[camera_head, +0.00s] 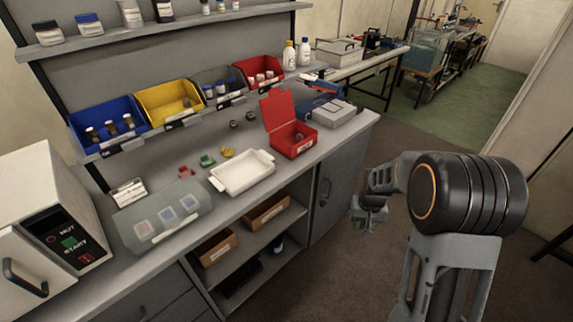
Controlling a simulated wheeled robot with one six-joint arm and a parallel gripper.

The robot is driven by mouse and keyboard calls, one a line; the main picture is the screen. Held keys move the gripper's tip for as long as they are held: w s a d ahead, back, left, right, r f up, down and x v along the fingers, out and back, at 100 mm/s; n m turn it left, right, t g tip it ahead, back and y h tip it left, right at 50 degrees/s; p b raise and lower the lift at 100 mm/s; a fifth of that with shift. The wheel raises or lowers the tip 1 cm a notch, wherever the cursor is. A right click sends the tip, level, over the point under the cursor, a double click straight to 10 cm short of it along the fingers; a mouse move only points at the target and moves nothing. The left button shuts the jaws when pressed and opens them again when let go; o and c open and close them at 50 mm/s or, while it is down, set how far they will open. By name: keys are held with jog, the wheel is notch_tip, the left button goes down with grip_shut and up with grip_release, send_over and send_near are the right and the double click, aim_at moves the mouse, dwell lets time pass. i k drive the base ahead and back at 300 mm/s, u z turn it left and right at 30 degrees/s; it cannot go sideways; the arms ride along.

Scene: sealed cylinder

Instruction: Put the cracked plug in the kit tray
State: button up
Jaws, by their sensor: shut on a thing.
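A white rectangular tray (243,186), which looks like the kit tray, sits empty near the front edge of the bench. My gripper (368,226) hangs over the floor, to the right of the bench and clear of it. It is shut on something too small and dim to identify. I cannot tell which thing is the cracked plug. Small dark round pieces (250,116) lie behind the white tray. An open red box (293,148) to the right of the tray holds a small dark thing.
Small red (186,172), green (207,161) and yellow (227,152) pieces lie left of and behind the tray. A translucent case (163,218) and a machine (48,225) stand at left. Blue (100,116) and yellow (168,98) bins line the back. A grey box (328,115) stands at right.

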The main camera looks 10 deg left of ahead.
aim_at(244, 174)
jog(key=z, duration=1.35)
jog(key=i, duration=1.7)
jog(key=u, duration=3.85)
jog(key=i, duration=0.25)
jog(key=u, duration=0.2)
